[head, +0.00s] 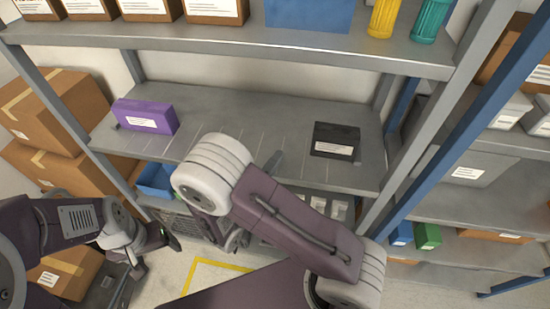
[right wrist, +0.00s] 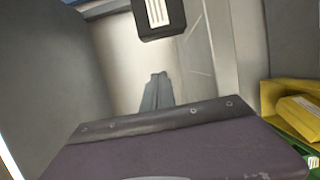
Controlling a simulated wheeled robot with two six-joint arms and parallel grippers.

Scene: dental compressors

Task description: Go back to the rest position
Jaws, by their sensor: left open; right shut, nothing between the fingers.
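My left gripper (head: 168,238) is low at the left in the head view, in front of the shelving unit's lower part, open with nothing seen in it. My right arm reaches up across the middle of the head view. In the right wrist view the right gripper's fingers (right wrist: 155,90) are together and empty. A black box with a white label (head: 335,141) lies on the middle shelf to their right; a dark box with a white label (right wrist: 158,18) also shows in the right wrist view.
The middle shelf (head: 235,105) also bears a purple box (head: 145,116) at left. The upper shelf (head: 200,37) carries boxes and yellow and green containers. A blue bin (head: 155,180) sits below. Cardboard boxes (head: 75,110) are stacked at left; a blue post (head: 450,160) stands at right.

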